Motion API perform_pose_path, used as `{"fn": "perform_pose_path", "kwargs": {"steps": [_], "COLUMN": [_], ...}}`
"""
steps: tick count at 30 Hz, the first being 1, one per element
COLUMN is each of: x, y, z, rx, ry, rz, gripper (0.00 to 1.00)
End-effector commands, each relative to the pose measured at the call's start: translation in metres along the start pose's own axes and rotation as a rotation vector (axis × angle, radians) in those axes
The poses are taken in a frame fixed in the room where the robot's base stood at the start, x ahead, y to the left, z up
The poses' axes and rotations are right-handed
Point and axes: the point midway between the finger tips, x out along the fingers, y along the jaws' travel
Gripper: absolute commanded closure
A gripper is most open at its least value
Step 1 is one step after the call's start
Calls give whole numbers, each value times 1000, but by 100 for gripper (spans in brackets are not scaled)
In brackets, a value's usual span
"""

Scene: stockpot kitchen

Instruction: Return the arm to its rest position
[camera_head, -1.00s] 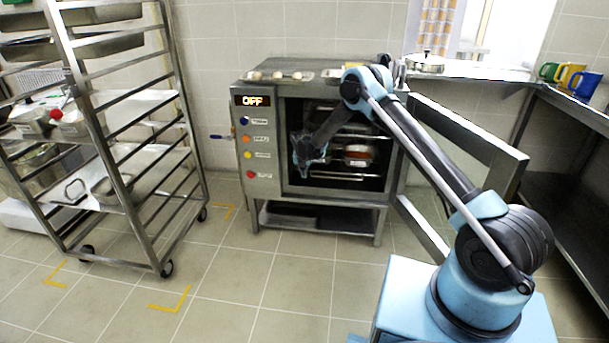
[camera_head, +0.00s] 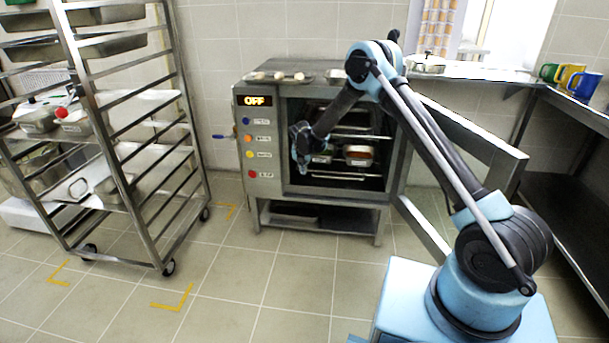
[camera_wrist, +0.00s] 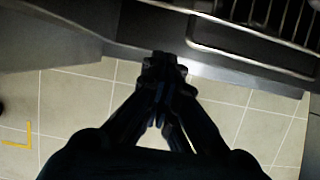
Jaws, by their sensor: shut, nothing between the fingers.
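My gripper (camera_head: 301,158) is at the open front of the oven (camera_head: 257,130), near the left side of its opening. In the wrist view my gripper (camera_wrist: 163,65) is shut with nothing in it, and it points down past the oven's lower front edge toward the tiled floor. My arm reaches from my blue base at the lower right, with its elbow raised above the oven's top front edge.
The oven door (camera_head: 470,135) stands open to the right, beside my arm. A pan with reddish food (camera_head: 358,155) sits on a rack inside. The oven display reads OFF. A rack trolley (camera_head: 130,185) stands at the left. The floor between trolley and oven is clear.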

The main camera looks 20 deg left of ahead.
Motion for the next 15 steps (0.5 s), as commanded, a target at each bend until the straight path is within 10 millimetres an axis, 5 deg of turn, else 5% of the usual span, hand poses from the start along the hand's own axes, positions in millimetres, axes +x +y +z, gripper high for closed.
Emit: {"fn": "perform_pose_path", "kwargs": {"steps": [6,15], "x": [-25,-34], "y": [0,0], "z": [0,0], "rx": [-1,2], "ry": [0,1], "rz": [0,0], "gripper": [100,100]}}
